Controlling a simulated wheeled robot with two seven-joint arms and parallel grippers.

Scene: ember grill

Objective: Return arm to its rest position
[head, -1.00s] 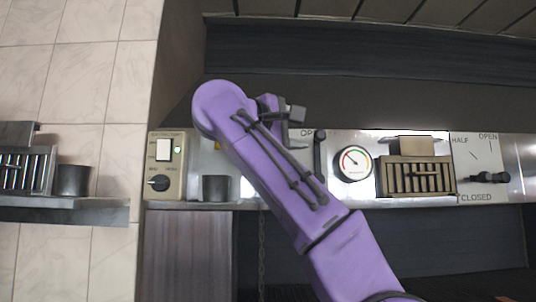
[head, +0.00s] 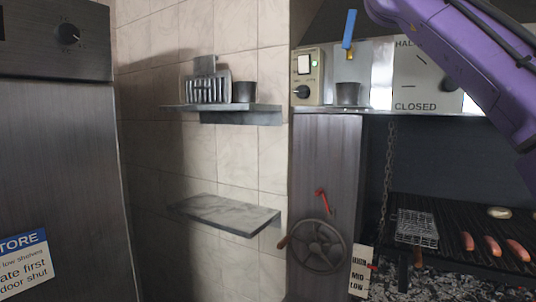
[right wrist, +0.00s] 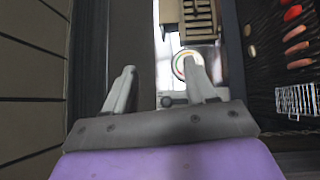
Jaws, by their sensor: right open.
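My right arm (head: 470,60), purple, crosses the upper right corner of the head view; its gripper lies outside that picture. In the right wrist view my right gripper (right wrist: 160,85) is open, its two grey fingers spread with nothing between them. Past the fingers, the round gauge (right wrist: 187,65) and the slatted metal box (right wrist: 200,18) show on the bright panel ledge. My left gripper is in neither view.
The control box (head: 307,76) and a dark cup (head: 348,94) are on the ledge, partly near my arm. A handwheel (head: 318,247) is below. Sausages (head: 491,245) and a wire basket (head: 416,229) lie on the grill. A lower wall shelf (head: 225,213) is empty.

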